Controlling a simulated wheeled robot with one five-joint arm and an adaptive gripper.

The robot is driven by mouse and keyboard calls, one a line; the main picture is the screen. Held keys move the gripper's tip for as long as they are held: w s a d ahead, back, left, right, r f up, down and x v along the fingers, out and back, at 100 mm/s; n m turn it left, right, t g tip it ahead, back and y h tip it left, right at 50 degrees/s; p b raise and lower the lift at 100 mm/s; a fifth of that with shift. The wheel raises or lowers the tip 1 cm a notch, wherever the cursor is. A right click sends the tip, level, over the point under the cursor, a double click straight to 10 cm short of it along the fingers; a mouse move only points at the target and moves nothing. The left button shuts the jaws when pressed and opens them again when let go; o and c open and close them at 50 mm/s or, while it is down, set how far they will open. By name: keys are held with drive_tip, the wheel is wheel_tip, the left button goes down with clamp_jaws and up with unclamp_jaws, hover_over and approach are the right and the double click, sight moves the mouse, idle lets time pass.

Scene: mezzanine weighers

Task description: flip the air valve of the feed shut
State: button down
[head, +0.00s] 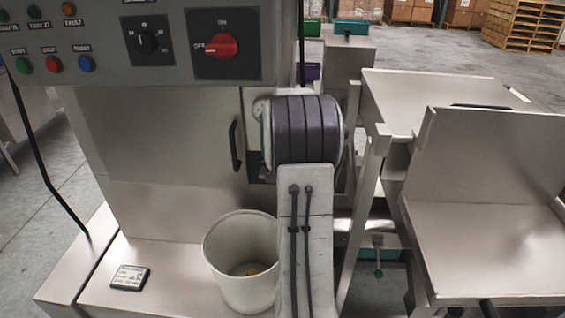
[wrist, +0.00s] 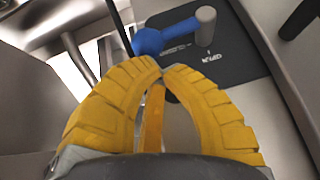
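The air valve shows in the wrist view as a blue lever (wrist: 172,32) with a rounded blue end (wrist: 148,42) and a grey cylindrical end (wrist: 206,18). It sits before a dark plate (wrist: 232,58) with small white lettering that I cannot read surely. The lever lies nearly across the picture, tilted up to the right. My gripper (wrist: 158,68) has yellow ribbed fingers whose tips come together just below the rounded blue end. No object shows between them. I cannot tell whether the tips touch the lever. In the head view my arm hides the valve and gripper.
A control box (head: 180,45) with a red rotary switch (head: 221,46) overhangs the steel cabinet (head: 160,150). A black door handle (head: 235,146) stands left of my arm. A white bucket (head: 243,262) and a small dark labelled device (head: 130,277) sit on the ledge. Steel chutes (head: 485,190) stand right.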

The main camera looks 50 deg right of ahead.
drive_tip(key=shift+f+b, duration=0.5)
drive_tip(key=shift+s+f+b, duration=0.25)
drive_tip(key=shift+f+b, duration=0.1)
drive_tip(key=shift+b, duration=0.05)
drive_tip(key=shift+r, duration=0.1)
